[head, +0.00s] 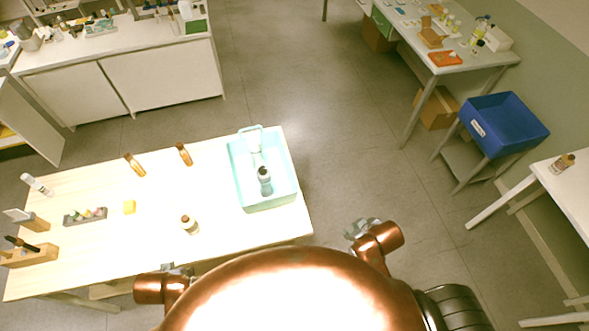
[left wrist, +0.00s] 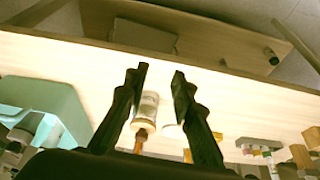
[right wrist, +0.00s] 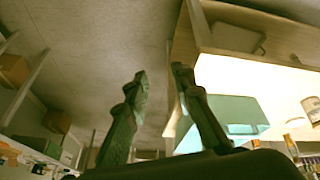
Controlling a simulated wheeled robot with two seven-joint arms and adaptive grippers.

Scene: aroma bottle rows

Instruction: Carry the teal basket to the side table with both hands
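The teal basket (head: 272,203) stands upright at the right end of the pale wooden table (head: 150,220), with a handle loop at its far side. A dark-topped bottle (head: 264,182) stands inside it. My right gripper (head: 360,229) is open and empty, off the table's right end, apart from the basket. In the right wrist view the basket (right wrist: 232,112) is beyond the right finger. My left gripper (head: 178,270) is low at the table's front edge; the left wrist view shows its fingers (left wrist: 160,73) apart and empty, with the basket (left wrist: 45,100) off to the left. A white table (head: 570,190) at far right may be the side table.
A bottle (head: 190,225) stands left of the basket; two brown bottles (head: 135,165) (head: 184,153) are farther back. A brown bottle (head: 563,163) stands on the white table. A blue bin (head: 505,125) on a stand is behind it. The floor between the tables is clear.

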